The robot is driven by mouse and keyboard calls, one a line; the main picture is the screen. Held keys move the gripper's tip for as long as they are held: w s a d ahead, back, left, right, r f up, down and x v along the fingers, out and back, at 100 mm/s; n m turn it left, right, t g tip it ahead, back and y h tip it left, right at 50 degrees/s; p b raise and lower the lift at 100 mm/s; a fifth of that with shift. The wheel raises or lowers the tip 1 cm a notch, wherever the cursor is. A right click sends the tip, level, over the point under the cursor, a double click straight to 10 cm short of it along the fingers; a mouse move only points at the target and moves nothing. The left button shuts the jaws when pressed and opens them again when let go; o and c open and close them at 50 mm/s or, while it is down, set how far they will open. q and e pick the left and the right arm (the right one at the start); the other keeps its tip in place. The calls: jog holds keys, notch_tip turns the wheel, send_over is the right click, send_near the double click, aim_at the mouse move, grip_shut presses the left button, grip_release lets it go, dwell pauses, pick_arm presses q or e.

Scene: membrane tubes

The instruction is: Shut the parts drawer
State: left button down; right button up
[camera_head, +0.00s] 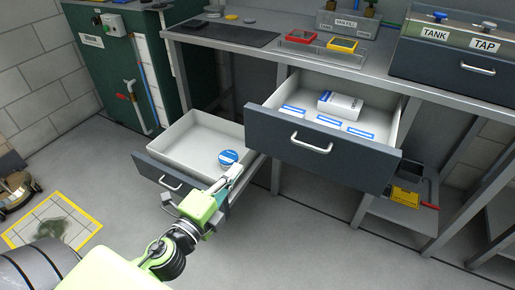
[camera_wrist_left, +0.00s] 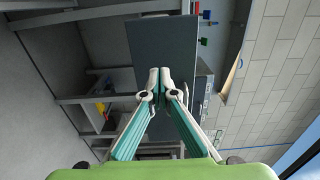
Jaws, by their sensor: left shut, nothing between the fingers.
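Two drawers stand open under the workbench. The upper right drawer (camera_head: 270,133) has a dark front with a bar handle (camera_head: 311,143) and holds white boxes with blue labels. The lower left drawer (camera_head: 187,135) holds a round blue-and-white item (camera_head: 228,158). I cannot tell from any label which is the parts drawer. My left gripper (camera_head: 237,173) is shut and empty, near the lower drawer's front right corner in the head view. In the left wrist view its closed fingertips (camera_wrist_left: 159,74) overlap a dark panel (camera_wrist_left: 160,42), apparently the upper drawer's front. Contact cannot be told.
The bench top (camera_head: 260,45) carries red and yellow trays (camera_head: 300,38) and a dark mat (camera_head: 225,34). A green cabinet (camera_head: 115,70) stands at the left. A crate with yellow and red items (camera_head: 410,195) sits on a low shelf. Floor in front of the upper drawer is clear.

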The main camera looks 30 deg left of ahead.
aim_at(263, 137)
pick_arm(q)
jog(key=w, duration=0.5)
jog(key=w+p, duration=0.1)
jog(key=w, duration=0.5)
jog(key=shift+w+d, duration=0.2)
jog(key=shift+w, duration=0.65)
pick_arm(e)
jog(key=shift+s+f, duration=0.15)
jog(key=shift+f, duration=2.35)
pick_arm(q)
jog(key=shift+w, duration=0.1)
pick_arm(e)
jog(key=shift+a, duration=0.1)
